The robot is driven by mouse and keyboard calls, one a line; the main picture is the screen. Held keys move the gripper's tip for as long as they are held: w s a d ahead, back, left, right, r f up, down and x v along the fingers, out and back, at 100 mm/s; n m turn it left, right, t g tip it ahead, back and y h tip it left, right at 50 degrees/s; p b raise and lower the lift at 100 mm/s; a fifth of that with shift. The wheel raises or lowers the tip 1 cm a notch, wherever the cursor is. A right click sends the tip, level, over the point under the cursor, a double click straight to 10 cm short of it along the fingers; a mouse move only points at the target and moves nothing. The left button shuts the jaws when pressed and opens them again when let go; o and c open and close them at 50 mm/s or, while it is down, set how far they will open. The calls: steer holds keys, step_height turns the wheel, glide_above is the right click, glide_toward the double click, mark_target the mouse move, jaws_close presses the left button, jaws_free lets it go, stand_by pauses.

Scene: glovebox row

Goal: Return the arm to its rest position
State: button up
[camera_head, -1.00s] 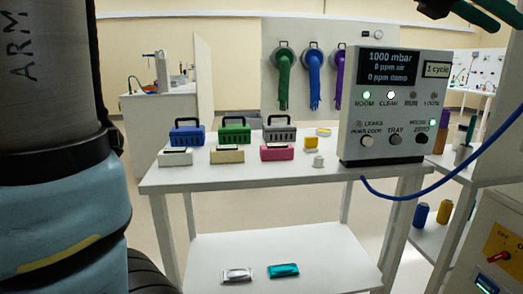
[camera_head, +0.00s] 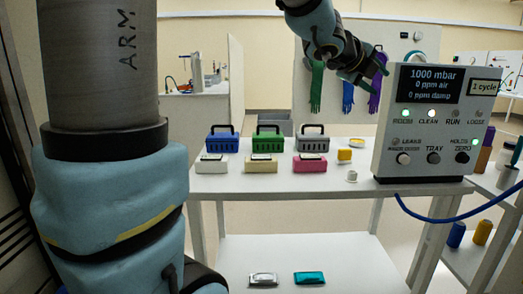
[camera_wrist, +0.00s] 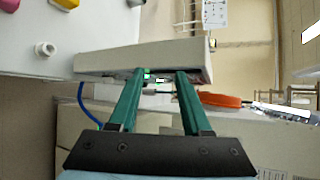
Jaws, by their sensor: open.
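My gripper (camera_head: 372,80) shows at the top of the head view, at the end of my arm, in front of the panel of hanging gloves and up and left of the control box. In the wrist view my gripper (camera_wrist: 158,75) has its two green fingers apart with nothing held between them. The control box (camera_head: 432,122) has a lit screen reading 1000 mbar, and it also shows edge-on beyond the fingers in the wrist view (camera_wrist: 110,60). The fingertips are hard to make out in the head view.
The white table (camera_head: 240,188) holds blue, green and grey carriers, several small boxes, a yellow piece (camera_head: 345,155) and a white knob (camera_head: 352,176). A silver and a teal case (camera_head: 309,278) lie on the lower shelf. A blue hose (camera_head: 430,218) runs right from the box.

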steer(key=w+a+f+n+y+p, duration=0.2)
steer(key=a+f+n+y, duration=0.2)
steer(key=a+f+n, duration=0.5)
steer(key=w+a+f+n+y+p, duration=0.1)
steer(key=a+f+n+y, duration=0.25)
steer(key=a+n, duration=0.7)
steer(key=s+a+f+n+g+y+p, duration=0.3)
steer(key=s+a+f+n+g, duration=0.3)
steer(key=s+a, duration=0.8)
step_height(320, 180, down, 3)
steer(key=n, duration=0.5)
steer(key=shift+s+a+f+g, duration=0.2)
steer(key=shift+s+a+g, duration=0.2)
